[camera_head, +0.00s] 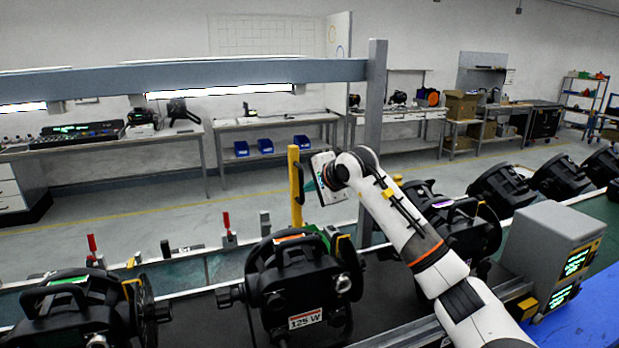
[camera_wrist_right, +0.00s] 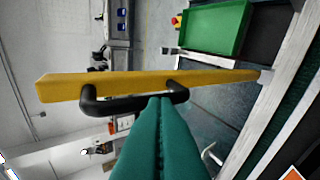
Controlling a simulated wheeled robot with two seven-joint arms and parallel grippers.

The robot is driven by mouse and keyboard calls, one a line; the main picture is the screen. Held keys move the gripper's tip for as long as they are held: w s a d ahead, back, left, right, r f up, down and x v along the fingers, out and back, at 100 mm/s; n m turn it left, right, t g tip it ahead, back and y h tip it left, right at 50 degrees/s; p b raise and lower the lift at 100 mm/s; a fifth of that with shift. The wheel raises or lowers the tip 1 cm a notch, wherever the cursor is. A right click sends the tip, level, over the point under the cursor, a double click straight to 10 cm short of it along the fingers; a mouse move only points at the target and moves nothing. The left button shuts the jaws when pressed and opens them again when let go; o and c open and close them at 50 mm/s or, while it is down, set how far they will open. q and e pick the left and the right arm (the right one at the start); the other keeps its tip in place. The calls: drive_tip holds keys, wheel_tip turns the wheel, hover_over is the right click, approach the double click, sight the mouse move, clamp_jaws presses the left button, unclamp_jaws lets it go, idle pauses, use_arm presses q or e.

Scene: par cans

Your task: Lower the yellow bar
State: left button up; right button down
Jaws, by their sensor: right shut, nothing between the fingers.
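The yellow bar (camera_head: 295,186) stands upright behind the conveyor in the head view. In the right wrist view the yellow bar (camera_wrist_right: 215,79) runs across the picture, with a black handle (camera_wrist_right: 110,105) on its near side. My right gripper (camera_wrist_right: 160,99) is shut, its teal fingers pressed together, and the tips overlap part of the handle. I cannot tell whether they touch it. In the head view my right gripper (camera_head: 313,178) is just right of the bar, its fingers mostly hidden by its white body. My left gripper is not in view.
Black par cans (camera_head: 300,285) line the dark conveyor, with others at left and right. A grey box with green displays (camera_head: 548,250) stands at right, beside my arm. A grey post (camera_head: 375,130) and overhead beam stand behind. A green bin (camera_wrist_right: 214,25) shows in the wrist view.

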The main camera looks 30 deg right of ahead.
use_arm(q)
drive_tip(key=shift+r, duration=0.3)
use_arm(e)
drive_tip(key=shift+w, duration=0.5)
